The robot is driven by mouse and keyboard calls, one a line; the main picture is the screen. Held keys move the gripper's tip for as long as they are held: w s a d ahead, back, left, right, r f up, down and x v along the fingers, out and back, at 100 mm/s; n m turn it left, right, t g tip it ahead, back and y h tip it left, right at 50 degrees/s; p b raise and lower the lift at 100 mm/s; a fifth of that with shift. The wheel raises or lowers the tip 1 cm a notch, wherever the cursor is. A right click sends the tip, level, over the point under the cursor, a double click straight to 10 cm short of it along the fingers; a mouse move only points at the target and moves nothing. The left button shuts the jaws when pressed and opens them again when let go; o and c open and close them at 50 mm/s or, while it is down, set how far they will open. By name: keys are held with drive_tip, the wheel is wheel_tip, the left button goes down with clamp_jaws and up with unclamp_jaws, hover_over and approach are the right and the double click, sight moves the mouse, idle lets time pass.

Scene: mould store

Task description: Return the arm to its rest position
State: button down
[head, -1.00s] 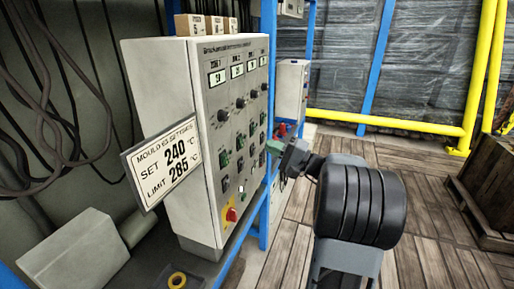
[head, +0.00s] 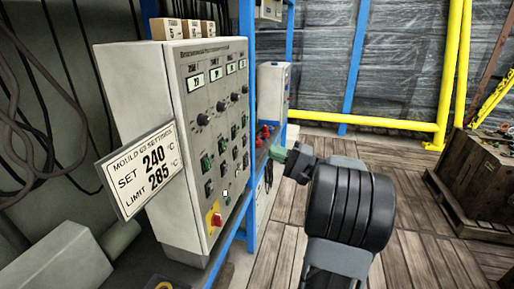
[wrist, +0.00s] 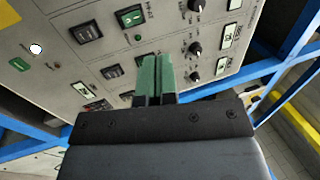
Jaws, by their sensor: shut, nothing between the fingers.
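My gripper (wrist: 155,77) shows in the wrist view with its two green fingers together and nothing between them. It points at the front panel of a grey control box (wrist: 60,70), which has knobs, displays and rocker switches; I cannot tell the exact gap. In the head view my gripper (head: 278,154) is to the right of the control box (head: 140,110), beside the blue rack post. The arm's dark rounded link stands at the lower right in that view and hides some of the floor.
A card (head: 138,170) reading SET 240, LIMIT 285 is at the box's left side. A red and yellow stop button (head: 214,220) is low on the panel. A blue post (head: 256,180) is close to the gripper. A wooden crate (head: 475,180) stands right; plank floor (head: 420,235) is clear.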

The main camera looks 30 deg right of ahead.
drive_tip(key=shift+w, duration=0.1)
wheel_tip(320, 180, down, 9)
drive_tip(key=a+m+g+h, duration=0.2)
drive_tip(key=m+g+h, duration=0.1)
drive_tip(key=g, duration=0.1)
drive_tip(key=s+a+f+n+g+h+p, duration=0.3)
drive_tip(key=s+a+g+h+p, duration=0.2)
drive_tip(key=s+a+g, duration=0.35)
drive_tip(key=s+a+r+n+h+p, duration=0.4)
drive_tip(key=a+r+n+h+p, duration=0.2)
drive_tip(key=a+r+n+p, duration=0.3)
wheel_tip(320, 180, up, 2)
drive_tip(key=shift+s+a+r+n, duration=0.15)
drive_tip(key=shift+a+n, duration=0.25)
drive_tip(key=shift+a, duration=0.25)
